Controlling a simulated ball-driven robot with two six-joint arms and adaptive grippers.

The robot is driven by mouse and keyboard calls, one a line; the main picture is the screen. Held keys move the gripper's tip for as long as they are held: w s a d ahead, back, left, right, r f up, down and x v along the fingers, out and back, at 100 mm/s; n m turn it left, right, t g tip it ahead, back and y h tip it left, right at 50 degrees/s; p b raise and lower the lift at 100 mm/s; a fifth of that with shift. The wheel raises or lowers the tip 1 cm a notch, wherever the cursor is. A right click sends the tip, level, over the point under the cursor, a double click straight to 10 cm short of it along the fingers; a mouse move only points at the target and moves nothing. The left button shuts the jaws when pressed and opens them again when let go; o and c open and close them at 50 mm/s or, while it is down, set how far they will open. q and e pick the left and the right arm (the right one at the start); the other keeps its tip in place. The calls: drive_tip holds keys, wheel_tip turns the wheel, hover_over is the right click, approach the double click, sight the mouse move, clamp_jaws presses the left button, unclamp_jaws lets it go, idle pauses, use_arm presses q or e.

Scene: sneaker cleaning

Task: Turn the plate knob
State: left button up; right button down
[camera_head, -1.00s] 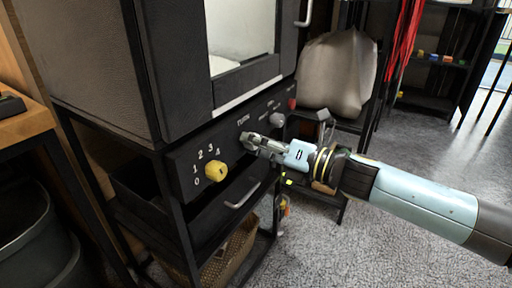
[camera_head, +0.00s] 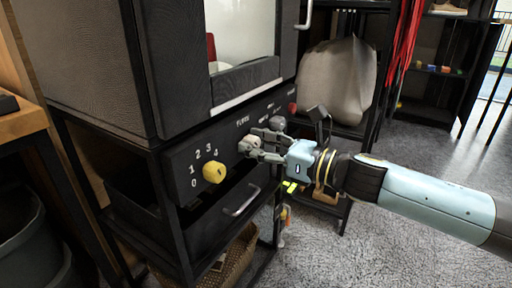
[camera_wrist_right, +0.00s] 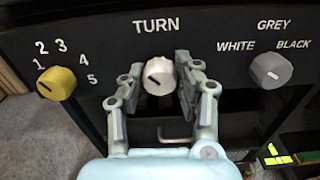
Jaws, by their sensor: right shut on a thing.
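A round white knob (camera_head: 250,143) sits under the word TURN on the black front panel. It also shows in the right wrist view (camera_wrist_right: 158,76), with a dark slanted mark on its face. My right gripper (camera_head: 262,146) reaches in from the right, its fingers on either side of this knob. In the wrist view, the right gripper's fingers (camera_wrist_right: 155,88) flank the knob, which the right finger overlaps. The gripper is shut on the knob. My left gripper is not in view.
A yellow knob (camera_head: 214,172) with numbers around it is left on the panel. A grey knob (camera_wrist_right: 271,70) marked WHITE, GREY and BLACK is right. A red button (camera_head: 292,107) is farther right. A drawer handle (camera_head: 242,201) lies below. Open carpet is at right.

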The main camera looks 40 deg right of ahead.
drive_tip(key=shift+s+f, duration=0.1)
drive_tip(key=shift+f, duration=0.05)
idle(0.3)
drive_tip(key=c, duration=0.9)
unclamp_jaws()
drive_tip(key=shift+c, duration=0.2)
drive_tip(key=shift+s, duration=0.1)
drive_tip(key=v, duration=0.7)
drive_tip(key=shift+s+d, duration=0.1)
